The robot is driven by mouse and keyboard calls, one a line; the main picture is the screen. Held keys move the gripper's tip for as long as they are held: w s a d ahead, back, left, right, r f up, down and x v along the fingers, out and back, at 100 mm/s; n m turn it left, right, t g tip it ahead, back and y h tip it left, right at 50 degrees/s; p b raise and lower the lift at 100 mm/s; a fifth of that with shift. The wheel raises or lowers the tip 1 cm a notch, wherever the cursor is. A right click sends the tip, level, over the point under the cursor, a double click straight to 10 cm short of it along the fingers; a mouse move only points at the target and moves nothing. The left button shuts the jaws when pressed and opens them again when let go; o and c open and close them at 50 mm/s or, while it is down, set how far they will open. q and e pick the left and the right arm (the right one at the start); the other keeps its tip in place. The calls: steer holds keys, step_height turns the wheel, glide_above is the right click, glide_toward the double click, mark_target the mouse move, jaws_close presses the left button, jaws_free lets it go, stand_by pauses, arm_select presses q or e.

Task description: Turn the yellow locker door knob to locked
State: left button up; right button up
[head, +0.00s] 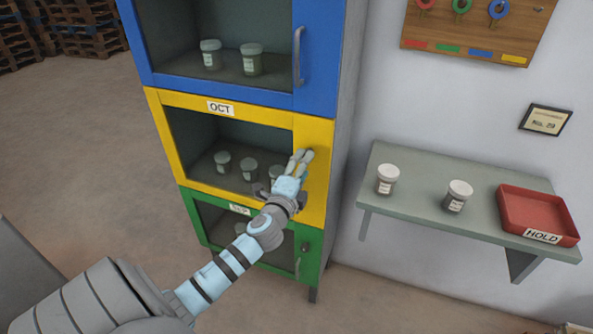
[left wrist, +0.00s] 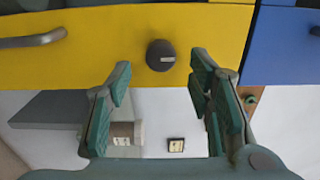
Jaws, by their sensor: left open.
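The yellow locker door (head: 318,190) is closed, with an OCT label (head: 221,108) on its top rail. Its dark round knob (left wrist: 160,55) shows in the left wrist view, with a short pale mark that lies roughly level in that picture. In the head view the knob is hidden behind my left gripper (head: 303,156). My left gripper is open and empty in front of the yellow frame. In the left wrist view its fingers (left wrist: 161,66) stand on either side of the knob, apart from it. My right gripper is not in view.
A blue door (head: 318,45) is above and a green door (head: 310,235) below. A grey bar handle (left wrist: 35,40) is beside the knob. To the right, a shelf (head: 415,180) holds two white jars and a red HOLD tray (head: 570,238). A key board (head: 470,30) hangs above.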

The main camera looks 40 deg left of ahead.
arm_select(q)
steer(key=v, duration=0.8)
steer(key=shift+s+d, duration=0.15)
steer(key=shift+s, duration=0.05)
